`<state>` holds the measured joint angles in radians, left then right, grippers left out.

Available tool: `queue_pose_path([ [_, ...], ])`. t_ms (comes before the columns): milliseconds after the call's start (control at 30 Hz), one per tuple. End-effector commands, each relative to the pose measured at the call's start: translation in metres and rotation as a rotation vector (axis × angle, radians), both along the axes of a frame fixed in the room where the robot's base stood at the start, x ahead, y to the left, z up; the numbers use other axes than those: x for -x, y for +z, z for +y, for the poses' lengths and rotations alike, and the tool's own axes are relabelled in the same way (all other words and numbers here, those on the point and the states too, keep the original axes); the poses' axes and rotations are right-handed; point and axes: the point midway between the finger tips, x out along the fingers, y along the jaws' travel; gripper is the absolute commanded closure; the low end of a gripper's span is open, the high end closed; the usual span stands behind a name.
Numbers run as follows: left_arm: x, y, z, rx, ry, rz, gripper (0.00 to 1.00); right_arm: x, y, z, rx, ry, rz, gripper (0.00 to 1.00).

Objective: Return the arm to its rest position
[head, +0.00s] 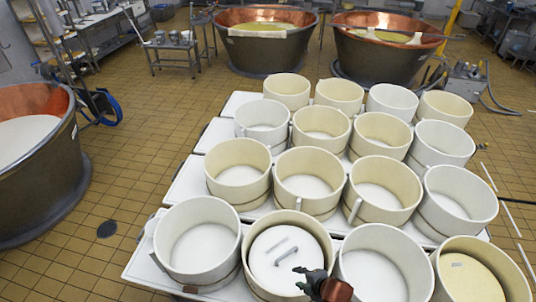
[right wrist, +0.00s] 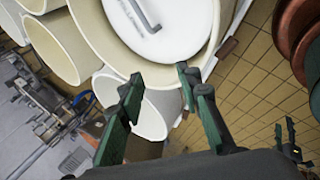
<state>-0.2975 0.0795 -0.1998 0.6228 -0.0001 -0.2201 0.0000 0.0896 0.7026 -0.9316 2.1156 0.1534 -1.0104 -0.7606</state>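My right gripper (head: 312,278) shows at the bottom edge of the head view, over the front row of moulds. In the right wrist view its two dark green fingers (right wrist: 156,92) stand apart with nothing between them. Beyond them is a cream mould (right wrist: 185,62) holding a white disc (right wrist: 160,38) with a bent grey handle. This disc (head: 272,262) lies inside a front-row mould in the head view, and the gripper is apart from its handle. A small dark green gripper at the right edge of the right wrist view looks like my left one (right wrist: 289,145); its opening is unclear.
Several round cream and white moulds (head: 240,172) stand in rows on white-topped tables (head: 192,178). A copper-lined vat (head: 45,175) stands at left, and two more vats (head: 265,52) (head: 380,62) stand behind. Tiled floor (head: 130,150) is free left of the tables.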

Motion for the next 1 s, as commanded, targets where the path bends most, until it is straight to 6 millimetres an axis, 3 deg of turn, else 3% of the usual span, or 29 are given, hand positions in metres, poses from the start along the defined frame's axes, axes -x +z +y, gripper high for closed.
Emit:
queue_pose_path([
  [233,-0.003,0.0,0.0,0.0,-0.001,-0.003,0.6,0.01,0.025,-0.014,-0.165,-0.334,0.09,0.68],
  [367,0.006,0.0,0.001,-0.001,0.001,0.007,0.6,0.023,0.036,-0.049,-0.274,-0.624,0.166,0.68],
  [500,0.008,-0.001,0.001,-0.001,0.001,0.01,0.6,0.059,0.041,-0.113,-0.386,-1.026,0.263,0.68],
  [600,0.006,-0.001,0.001,-0.001,0.0,0.008,0.6,0.087,0.04,-0.149,-0.427,-1.236,0.306,0.68],
  [800,0.006,0.0,0.001,-0.001,0.0,0.008,0.6,0.136,0.038,-0.198,-0.466,-1.531,0.355,0.68],
  [1000,0.003,0.0,0.001,0.0,0.0,0.003,0.6,0.184,0.037,-0.233,-0.481,-1.761,0.383,0.68],
])
